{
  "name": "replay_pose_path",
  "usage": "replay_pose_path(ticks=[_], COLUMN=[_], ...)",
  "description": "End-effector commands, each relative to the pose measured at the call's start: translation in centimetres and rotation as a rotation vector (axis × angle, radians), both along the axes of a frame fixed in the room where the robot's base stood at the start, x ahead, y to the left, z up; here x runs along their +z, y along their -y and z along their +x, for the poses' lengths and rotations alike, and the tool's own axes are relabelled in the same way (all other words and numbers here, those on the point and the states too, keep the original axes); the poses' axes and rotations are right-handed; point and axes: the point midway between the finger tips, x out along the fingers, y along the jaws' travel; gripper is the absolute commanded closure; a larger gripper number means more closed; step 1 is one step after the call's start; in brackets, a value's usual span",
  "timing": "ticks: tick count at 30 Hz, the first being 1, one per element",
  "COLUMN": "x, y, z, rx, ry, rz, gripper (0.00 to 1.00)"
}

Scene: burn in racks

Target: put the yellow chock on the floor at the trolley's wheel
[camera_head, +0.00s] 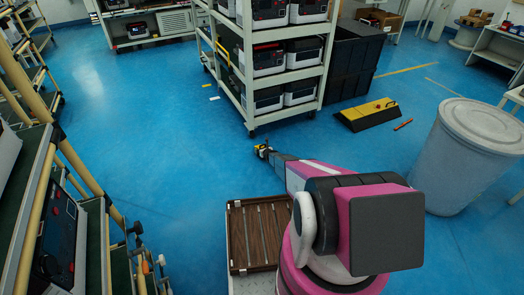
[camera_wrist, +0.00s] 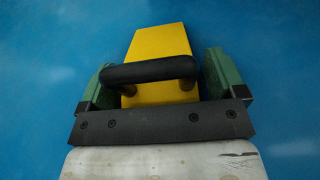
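The yellow chock (camera_wrist: 160,50) has a black bar handle (camera_wrist: 150,70) and sits between the two green fingers of my gripper (camera_wrist: 160,85) in the wrist view. The fingers stand wide apart, one on each side of it; firm contact is not visible. In the head view my gripper (camera_head: 266,153) is low, with the small yellow chock (camera_head: 261,149) at its tip, close to the floor. The trolley (camera_head: 243,105) is a pale shelved rack, and its near wheel (camera_head: 252,133) is just beyond the chock. Whether chock and wheel touch cannot be told.
A yellow-and-black wedge (camera_head: 368,115) and an orange strip (camera_head: 403,124) lie on the floor to the right. A large pale bin (camera_head: 470,150) is at right. Tube racks (camera_head: 60,150) line the left. The blue floor left of the trolley is clear.

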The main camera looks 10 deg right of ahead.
Motion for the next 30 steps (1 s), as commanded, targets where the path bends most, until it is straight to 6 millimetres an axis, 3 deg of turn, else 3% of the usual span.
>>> replay_pose_path(ticks=[10, 14, 30], x=[0.4, 0.8, 4.6], y=[0.0, 0.3, 3.0], z=[0.0, -1.1, -9.6], rx=[0.000, -0.001, 0.000], ry=[0.000, 0.000, 0.000], rz=[0.000, 0.001, 0.000], gripper=[0.11, 0.11, 0.11])
